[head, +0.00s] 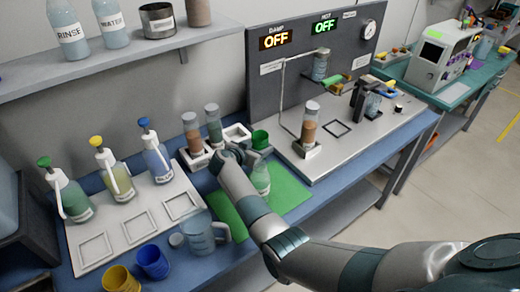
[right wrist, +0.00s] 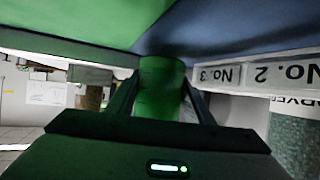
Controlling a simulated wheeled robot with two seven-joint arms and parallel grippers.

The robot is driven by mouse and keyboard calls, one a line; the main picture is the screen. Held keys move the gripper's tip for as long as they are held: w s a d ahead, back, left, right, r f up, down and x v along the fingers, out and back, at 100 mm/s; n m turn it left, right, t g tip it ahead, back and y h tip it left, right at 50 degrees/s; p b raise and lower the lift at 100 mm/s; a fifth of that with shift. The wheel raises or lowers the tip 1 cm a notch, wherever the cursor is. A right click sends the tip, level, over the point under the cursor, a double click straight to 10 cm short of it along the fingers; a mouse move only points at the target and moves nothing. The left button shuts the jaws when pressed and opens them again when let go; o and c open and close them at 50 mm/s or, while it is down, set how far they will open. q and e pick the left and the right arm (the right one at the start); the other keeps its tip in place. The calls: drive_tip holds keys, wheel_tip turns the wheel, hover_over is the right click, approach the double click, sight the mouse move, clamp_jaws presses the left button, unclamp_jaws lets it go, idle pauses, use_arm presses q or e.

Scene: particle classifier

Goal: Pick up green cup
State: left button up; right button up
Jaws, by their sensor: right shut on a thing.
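The green cup (head: 260,139) is near the middle of the bench in the head view, just beyond the clear flask. It also shows in the right wrist view (right wrist: 161,85), between the two fingers. My right gripper (head: 243,152) reaches in from the lower right and is shut on the green cup. In the right wrist view the fingers (right wrist: 162,100) press on both sides of it. Whether the cup is clear of the surface cannot be told. My left gripper is not in the head view.
A flask (head: 261,180) stands close beside my gripper on the green mat (head: 287,190). A beaker (head: 198,236), a blue cup (head: 152,260) and a yellow cup (head: 118,279) are at the front left.

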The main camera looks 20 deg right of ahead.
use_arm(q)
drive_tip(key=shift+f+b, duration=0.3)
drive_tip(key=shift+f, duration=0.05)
use_arm(e)
wheel_tip(320, 180, up, 9)
drive_tip(key=shift+f, duration=0.2)
idle(0.4)
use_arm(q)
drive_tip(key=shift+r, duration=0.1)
use_arm(e)
drive_tip(key=shift+r, duration=0.15)
idle(0.5)
